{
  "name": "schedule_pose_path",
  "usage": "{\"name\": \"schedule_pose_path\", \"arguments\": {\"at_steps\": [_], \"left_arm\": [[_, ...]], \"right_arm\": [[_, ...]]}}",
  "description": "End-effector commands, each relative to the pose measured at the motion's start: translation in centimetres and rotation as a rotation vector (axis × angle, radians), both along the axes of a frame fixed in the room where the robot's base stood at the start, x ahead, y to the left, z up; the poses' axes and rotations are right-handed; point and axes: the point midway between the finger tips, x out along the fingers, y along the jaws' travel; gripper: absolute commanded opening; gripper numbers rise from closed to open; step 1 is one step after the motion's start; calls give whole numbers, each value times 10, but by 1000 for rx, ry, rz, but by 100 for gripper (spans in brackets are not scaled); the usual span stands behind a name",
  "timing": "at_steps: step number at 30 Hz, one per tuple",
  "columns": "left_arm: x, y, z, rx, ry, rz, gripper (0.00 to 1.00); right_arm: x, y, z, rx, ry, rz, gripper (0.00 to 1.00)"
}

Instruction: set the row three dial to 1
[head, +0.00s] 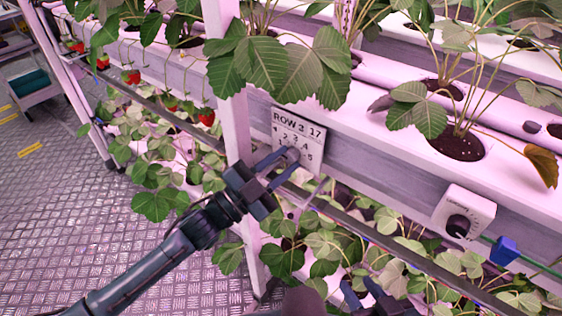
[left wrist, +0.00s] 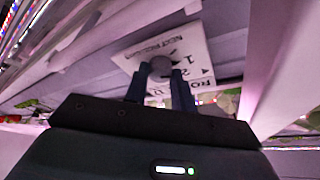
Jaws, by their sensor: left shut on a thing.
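The row three dial plate (head: 300,128) is a white square marked "ROW 3 17" with numbers around a grey knob, fixed to the rack's front rail beside a white post. It also shows upside down in the left wrist view (left wrist: 190,50). My left gripper (head: 284,160) is shut on the dial knob (left wrist: 160,68), one finger on each side. The fingers hide part of the knob and the lower numbers, so I cannot tell where it points. My right gripper (head: 363,291) is partly in view at the bottom edge, away from the dial; its jaw opening is unclear.
A white box with a black knob (head: 468,210) and a blue clip (head: 504,250) sit on the rail to the right. The white post (head: 236,120) stands just left of the dial. Strawberry leaves hang above and below. The metal floor (head: 60,220) at left is clear.

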Motion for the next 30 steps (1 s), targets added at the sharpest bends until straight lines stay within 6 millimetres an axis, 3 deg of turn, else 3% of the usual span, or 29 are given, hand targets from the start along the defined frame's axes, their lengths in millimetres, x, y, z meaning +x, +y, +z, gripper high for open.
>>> {"name": "schedule_pose_path", "arguments": {"at_steps": [7,8,15,24,30], "left_arm": [[0,0,0,0,0,0,3],[0,0,0,0,0,0,28],[0,0,0,0,0,0,47],[-3,3,-2,-1,2,0,47],[-23,26,-13,2,5,1,47]], "right_arm": [[1,-1,0,0,-2,-2,36],[1,-1,0,0,-2,-2,36],[1,-2,0,-2,-4,-5,36],[1,-2,0,-3,-5,-4,36],[2,-3,0,-3,-13,-6,36]]}}
